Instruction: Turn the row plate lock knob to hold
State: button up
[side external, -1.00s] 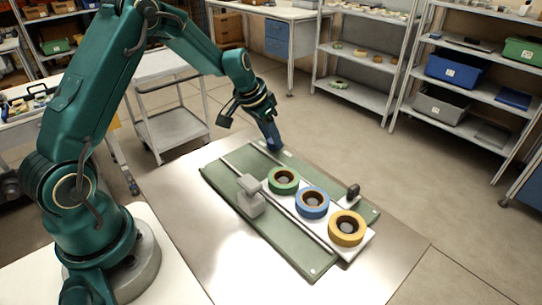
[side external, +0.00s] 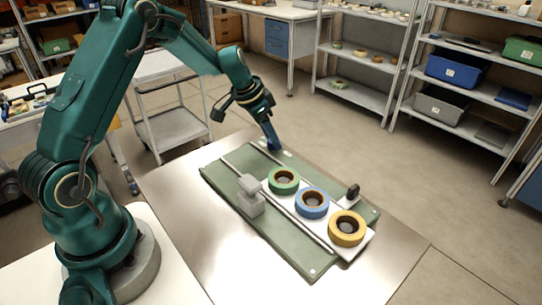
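A white row plate (side external: 357,249) on a green base board (side external: 235,197) carries a green tape reel (side external: 284,180), a blue one (side external: 312,202) and a yellow one (side external: 347,228). A small black knob (side external: 353,191) stands at the right edge of the board, beside the blue and yellow reels; I take it for the lock knob, but its markings are too small to read. My gripper (side external: 273,147) points down over the far end of the board, well away from the knob. Its fingers are too small here to tell open from shut.
A grey block (side external: 250,195) stands on the board left of the reels, by a long rail. The metal table (side external: 185,215) is bare around the board. A trolley (side external: 172,130) and shelves (side external: 465,75) stand beyond the table.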

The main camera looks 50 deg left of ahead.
jog(key=o, duration=0.3)
jog(key=shift+v, duration=2.6)
